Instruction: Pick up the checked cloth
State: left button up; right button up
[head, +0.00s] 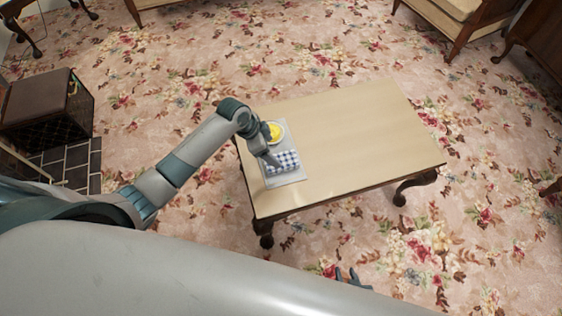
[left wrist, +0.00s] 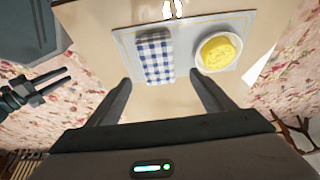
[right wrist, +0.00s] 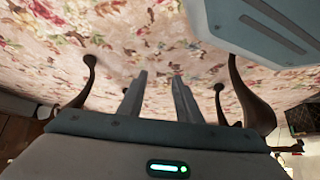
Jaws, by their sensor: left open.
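The checked cloth (head: 287,161), blue and white, lies folded on a pale grey tray or mat (head: 289,179) at the left end of the table. My left gripper (head: 269,158) is over it in the head view and hides part of it. In the left wrist view the cloth (left wrist: 155,55) lies beyond the open, empty fingers (left wrist: 160,78), a little left of the middle between them. My right gripper (head: 352,277) is low in front of the table, mostly hidden by my body. In the right wrist view its fingers (right wrist: 158,74) are apart with nothing between them.
A white bowl with yellow contents (left wrist: 218,50) stands on the tray, right of the cloth in the left wrist view. The rest of the wooden table (head: 360,135) is bare. A dark box (head: 45,113) stands on the floor at the left. Flowered carpet surrounds the table.

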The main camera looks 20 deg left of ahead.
aim_at(279, 159)
pick_arm(q)
jog(key=x, duration=0.2)
jog(key=shift+w+d+f, duration=0.1)
jog(key=shift+f, duration=0.25)
jog(key=shift+d+f, duration=0.15)
jog(key=shift+f, duration=0.1)
jog(key=shift+d+f, duration=0.1)
jog(key=shift+f, duration=0.25)
jog(key=x, duration=0.3)
jog(key=shift+d+f, duration=0.1)
jog(key=shift+f, duration=0.4)
pick_arm(e)
jog(key=shift+s+d+f+g, duration=0.15)
jog(key=shift+s+f, duration=0.05)
jog(key=shift+s, duration=0.25)
jog(key=shift+s+d+f+g, duration=0.15)
jog(key=shift+s+f, duration=0.05)
jog(key=shift+s, duration=0.2)
